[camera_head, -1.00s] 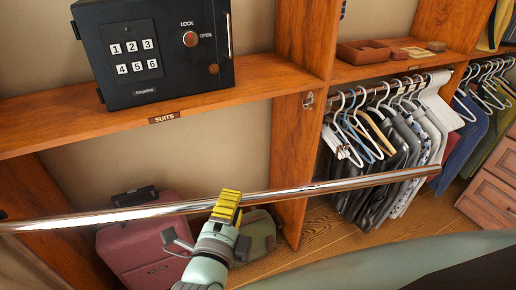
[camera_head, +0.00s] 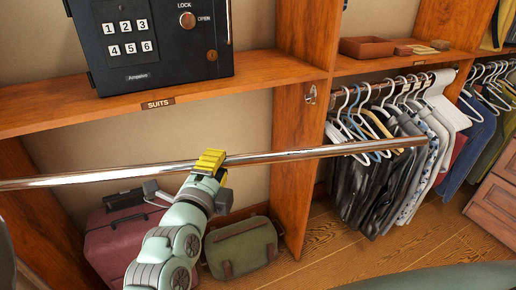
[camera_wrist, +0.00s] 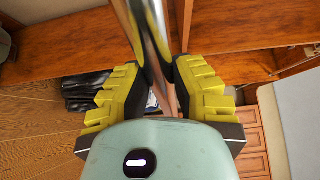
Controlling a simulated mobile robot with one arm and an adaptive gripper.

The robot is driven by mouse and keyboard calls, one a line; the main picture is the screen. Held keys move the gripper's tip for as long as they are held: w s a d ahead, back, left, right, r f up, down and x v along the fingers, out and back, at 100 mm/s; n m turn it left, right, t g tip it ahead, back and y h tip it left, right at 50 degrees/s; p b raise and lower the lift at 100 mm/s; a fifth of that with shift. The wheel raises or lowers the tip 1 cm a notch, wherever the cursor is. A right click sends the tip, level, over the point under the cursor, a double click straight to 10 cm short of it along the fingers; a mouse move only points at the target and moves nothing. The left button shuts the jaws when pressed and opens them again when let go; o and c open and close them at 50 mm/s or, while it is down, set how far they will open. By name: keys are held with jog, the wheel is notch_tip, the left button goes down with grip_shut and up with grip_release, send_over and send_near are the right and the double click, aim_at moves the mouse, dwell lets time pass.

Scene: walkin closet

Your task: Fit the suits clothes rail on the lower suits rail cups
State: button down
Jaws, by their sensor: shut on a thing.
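The suits clothes rail (camera_head: 110,174) is a long chrome bar. It runs across the head view from the left edge to an end in front of the hanging clothes, tilted slightly up to the right. My gripper (camera_head: 210,161) is shut on the rail near its middle. In the wrist view the rail (camera_wrist: 145,25) passes between the yellow fingers (camera_wrist: 162,90). A metal rail cup (camera_head: 310,95) is on the right divider of the suits bay, above and behind the rail, apart from it. I cannot tell whether it is the lower one. No cup on the left side is clearly visible.
A shelf labelled "SUITS" (camera_head: 157,103) carries a black safe (camera_head: 150,45). A wooden divider (camera_head: 296,150) bounds the bay on the right; the rail extends past its front. A red suitcase (camera_head: 115,235) and a green bag (camera_head: 240,248) stand below. Clothes (camera_head: 395,165) hang at right.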

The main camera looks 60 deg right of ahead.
jog(key=shift+w+d+b, duration=1.65)
jog(key=shift+w+d, duration=1.85)
jog(key=shift+w, duration=2.35)
jog(key=shift+w+a+b, duration=0.65)
jog(key=shift+w+a, duration=1.7)
jog(key=shift+a, duration=1.45)
jog(key=w+d+n+t+y+b, duration=0.1)
jog(key=w+d+n+t+y, duration=0.1)
jog(key=w+d, duration=0.5)
jog(key=shift+w+r+n+t, duration=0.15)
jog(key=shift+w+n+t, duration=0.25)
jog(key=shift+w+t, duration=0.7)
jog(key=shift+w, duration=0.15)
jog(key=shift+a+b, duration=0.1)
jog(key=shift+b, duration=1.1)
jog(key=shift+f+b, duration=0.55)
jog(key=shift+b, duration=0.65)
